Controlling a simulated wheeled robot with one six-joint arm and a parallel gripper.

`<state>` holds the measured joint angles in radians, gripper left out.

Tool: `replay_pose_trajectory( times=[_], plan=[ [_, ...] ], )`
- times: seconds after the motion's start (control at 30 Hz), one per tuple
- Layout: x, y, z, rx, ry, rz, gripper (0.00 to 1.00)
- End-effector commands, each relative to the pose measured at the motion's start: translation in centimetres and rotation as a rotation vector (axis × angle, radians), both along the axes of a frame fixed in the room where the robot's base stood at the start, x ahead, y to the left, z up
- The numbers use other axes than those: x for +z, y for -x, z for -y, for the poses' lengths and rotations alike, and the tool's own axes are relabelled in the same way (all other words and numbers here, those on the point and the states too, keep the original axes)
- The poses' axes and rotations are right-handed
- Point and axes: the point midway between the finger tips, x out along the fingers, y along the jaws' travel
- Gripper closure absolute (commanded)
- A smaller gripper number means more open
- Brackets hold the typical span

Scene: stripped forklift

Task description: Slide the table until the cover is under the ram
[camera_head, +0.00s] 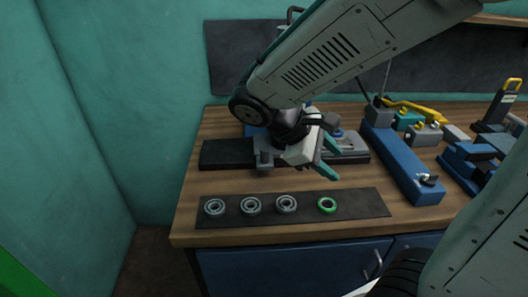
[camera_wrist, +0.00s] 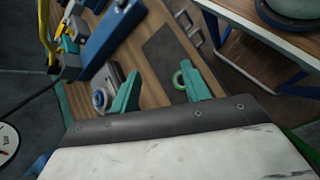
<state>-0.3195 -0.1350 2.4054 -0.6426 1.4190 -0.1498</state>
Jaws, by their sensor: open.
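A grey sliding table (camera_head: 354,148) stands on the bench, right of my gripper's wrist, with a round blue-and-grey part on it that looks like the cover (camera_head: 339,134). In the wrist view the cover (camera_wrist: 100,97) shows left of the fingers on its grey plate. A dark rail or base (camera_head: 222,153) extends to the left. A bit of blue behind my arm may be the press (camera_head: 252,130); the ram is hidden. My gripper (camera_head: 330,158) is open, its teal fingers in front of the table; they also show in the wrist view (camera_wrist: 160,88). Contact cannot be told.
A dark mat (camera_head: 365,203) at the bench front carries several grey rings (camera_head: 251,205) and one green ring (camera_head: 327,205). A blue long tool (camera_head: 405,165), teal and grey blocks and a blue vise-like device (camera_head: 468,165) stand to the right. The bench's left front edge is clear.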

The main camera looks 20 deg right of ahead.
Motion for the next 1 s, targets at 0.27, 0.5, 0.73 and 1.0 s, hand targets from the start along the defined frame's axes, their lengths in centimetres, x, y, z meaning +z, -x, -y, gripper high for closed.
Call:
replay_pose_trajectory(
  times=[0.27,0.5,0.73,1.0],
  plan=[
    [-3.8,-9.0,-4.3,0.457,0.423,-0.282,0.54],
    [-7.8,-14.3,-10.2,0.769,0.714,-0.417,0.54],
    [-9.8,-16.0,-13.0,0.890,0.828,-0.456,0.54],
    [-9.9,-17.6,-10.2,0.896,0.838,-0.460,0.54]
  ],
)
